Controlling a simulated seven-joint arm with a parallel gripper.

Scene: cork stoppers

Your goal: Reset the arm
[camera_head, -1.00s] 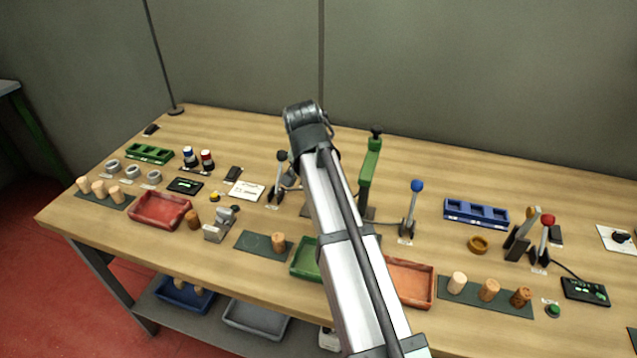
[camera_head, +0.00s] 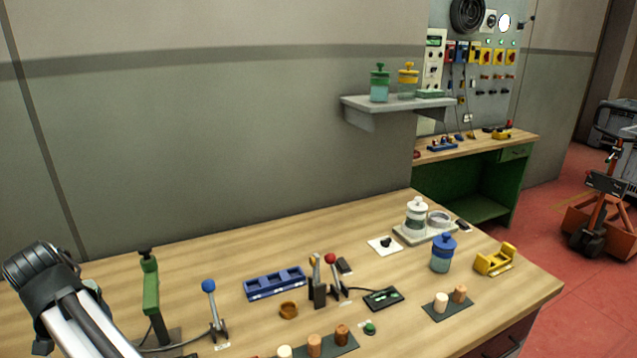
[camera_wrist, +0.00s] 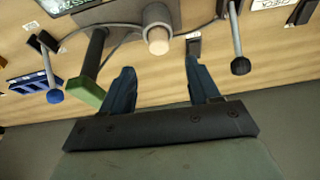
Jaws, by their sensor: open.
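My gripper (camera_wrist: 158,88) shows in the wrist view with its two blue fingers spread apart and nothing between them. It hangs over the wooden table (camera_wrist: 215,62), which appears upside down there. A pale round-ended post (camera_wrist: 158,42) stands beyond the fingertips, apart from them. The green press column (camera_wrist: 88,92) is to the left of the fingers, and a lever with a black knob (camera_wrist: 240,66) is to the right. In the head view only my arm shows at the lower left; the gripper itself is not visible there.
The green press (camera_head: 150,285) and blue-knobbed lever (camera_head: 213,305) stand right of my arm. A blue tray (camera_head: 274,283), cork stoppers (camera_head: 314,345), a blue jar (camera_head: 442,254) and a yellow bracket (camera_head: 495,260) are farther right. A shelf (camera_head: 395,103) is on the wall.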

